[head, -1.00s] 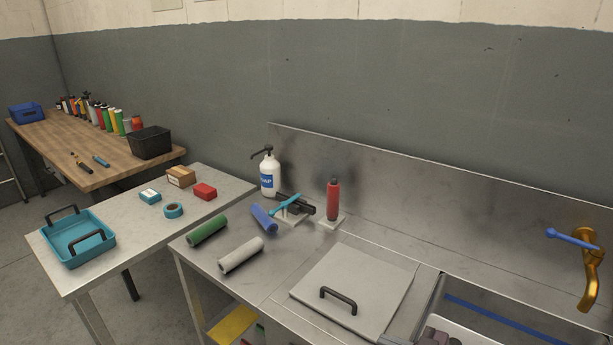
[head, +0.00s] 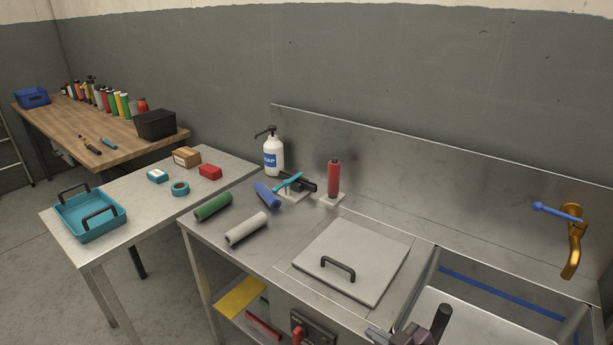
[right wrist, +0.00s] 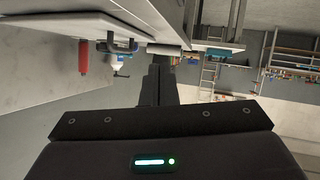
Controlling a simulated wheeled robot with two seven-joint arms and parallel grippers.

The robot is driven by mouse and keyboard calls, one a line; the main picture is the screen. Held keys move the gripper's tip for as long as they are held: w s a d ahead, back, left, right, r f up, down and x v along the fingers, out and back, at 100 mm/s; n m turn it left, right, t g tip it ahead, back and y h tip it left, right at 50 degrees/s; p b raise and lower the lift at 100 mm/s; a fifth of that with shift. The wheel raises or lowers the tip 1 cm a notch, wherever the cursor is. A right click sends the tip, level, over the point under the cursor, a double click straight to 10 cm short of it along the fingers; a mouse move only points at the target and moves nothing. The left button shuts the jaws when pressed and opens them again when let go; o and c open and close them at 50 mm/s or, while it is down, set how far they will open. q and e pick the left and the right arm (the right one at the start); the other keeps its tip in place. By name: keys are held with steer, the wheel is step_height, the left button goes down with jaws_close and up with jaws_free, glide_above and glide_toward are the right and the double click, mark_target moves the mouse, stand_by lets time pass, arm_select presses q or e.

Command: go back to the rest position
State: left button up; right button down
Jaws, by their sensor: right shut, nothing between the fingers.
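My right gripper (head: 441,320) shows only in part at the bottom edge of the head view, over the front of the sink. In the right wrist view its dark fingers (right wrist: 160,85) are together, with nothing between them. They are apart from the counter and everything on it. My left gripper is not in view.
The steel counter (head: 235,258) carries a lidded panel with a black handle (head: 338,268), green (head: 213,207), white (head: 246,228) and blue rolls (head: 267,195), a red cylinder (head: 334,178) and a soap bottle (head: 273,155). A brass tap (head: 574,240) is at the right. A side table holds a teal tray (head: 90,238).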

steer(key=s+d+r+m+g+h, duration=0.15)
steer(key=s+m+g+h, duration=0.25)
steer(key=s, duration=0.5)
steer(key=s+d+m+g+h, duration=0.3)
steer(key=s, duration=0.6)
step_height(320, 180, down, 32)
steer(key=s+f+g, duration=0.1)
steer(key=s+g, duration=0.1)
steer(key=s, duration=0.1)
steer(key=s+d+f, duration=0.1)
steer(key=s+f, duration=0.6)
steer(key=s, duration=0.2)
steer(key=s+d+f+g, duration=0.1)
steer(key=s+d+f, duration=0.1)
steer(key=s+f, duration=0.6)
steer(key=shift+s+d+f+h, duration=0.25)
steer(key=shift+s+h, duration=0.05)
steer(key=shift+s, duration=0.45)
